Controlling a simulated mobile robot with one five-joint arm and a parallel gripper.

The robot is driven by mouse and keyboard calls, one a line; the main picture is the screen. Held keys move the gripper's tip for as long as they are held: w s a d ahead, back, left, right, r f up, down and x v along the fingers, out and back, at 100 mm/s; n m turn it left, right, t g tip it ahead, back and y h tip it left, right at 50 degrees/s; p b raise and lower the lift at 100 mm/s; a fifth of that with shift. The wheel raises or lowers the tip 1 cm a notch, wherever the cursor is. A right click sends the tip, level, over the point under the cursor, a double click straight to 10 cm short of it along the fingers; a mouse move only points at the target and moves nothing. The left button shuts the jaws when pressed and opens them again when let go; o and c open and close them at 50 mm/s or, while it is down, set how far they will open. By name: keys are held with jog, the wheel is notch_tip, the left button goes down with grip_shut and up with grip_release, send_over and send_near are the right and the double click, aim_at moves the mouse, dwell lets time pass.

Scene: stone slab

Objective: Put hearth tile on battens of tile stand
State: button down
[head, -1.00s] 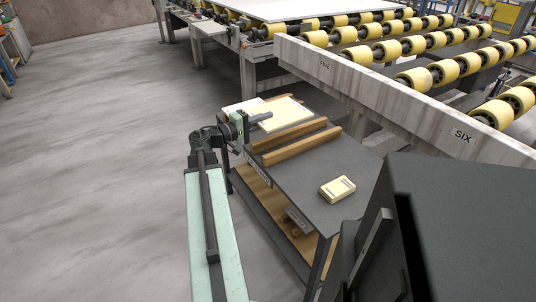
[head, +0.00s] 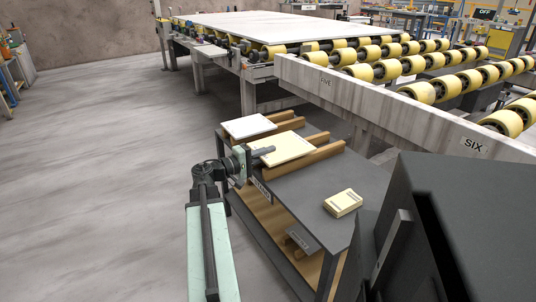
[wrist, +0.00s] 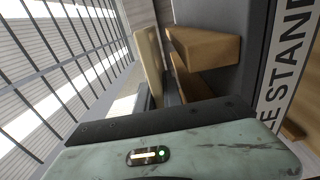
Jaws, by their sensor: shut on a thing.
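The tile stand is a dark grey topped table (head: 300,187) in the middle of the head view. The cream hearth tile (head: 285,148) is held flat by my gripper (head: 262,152), shut on its left edge. The tile lies over the left part of the near pair of wooden battens (head: 326,153). In the wrist view the tile (wrist: 148,60) shows edge-on, close beside the batten ends (wrist: 205,47), with what looks like a narrow gap above them.
A white tile (head: 248,126) lies on the farther battens (head: 287,116). A small cream block (head: 342,202) sits on the stand's right part. A long beam marked FIVE and SIX (head: 400,113) runs behind, before a roller conveyor (head: 417,92). Open floor lies left.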

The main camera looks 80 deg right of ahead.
jog(key=shift+f+b, duration=0.4)
jog(key=shift+f, duration=0.4)
jog(key=shift+f+b, duration=0.55)
jog(key=c, duration=1.4)
grip_release()
